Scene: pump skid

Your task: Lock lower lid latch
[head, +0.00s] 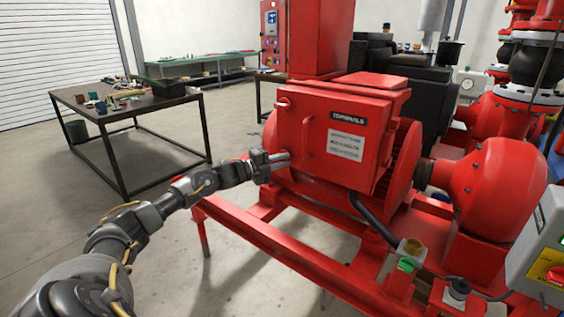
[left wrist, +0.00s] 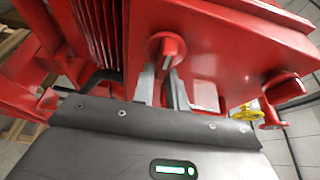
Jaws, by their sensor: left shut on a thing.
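The red terminal box (head: 335,135) has its lid shut, with a handle and a "TERMINALS" label on the front. My left gripper (head: 285,157) reaches the lid's lower left edge, where it hides the lower latch in the head view. In the left wrist view the lower latch (left wrist: 167,48) is a round red knob with a narrow tab, and my left gripper's fingers (left wrist: 165,85) are shut on that tab. The upper latch (head: 283,102) shows at the lid's upper left; a similar red knob (left wrist: 285,90) appears at the right of the left wrist view. My right gripper is out of view.
The red skid frame (head: 290,250) runs below the box. A green-button station (head: 408,262) stands at the front, and a grey control box (head: 540,250) is at the right edge. A workbench (head: 125,105) stands at the left, with clear floor in front of it.

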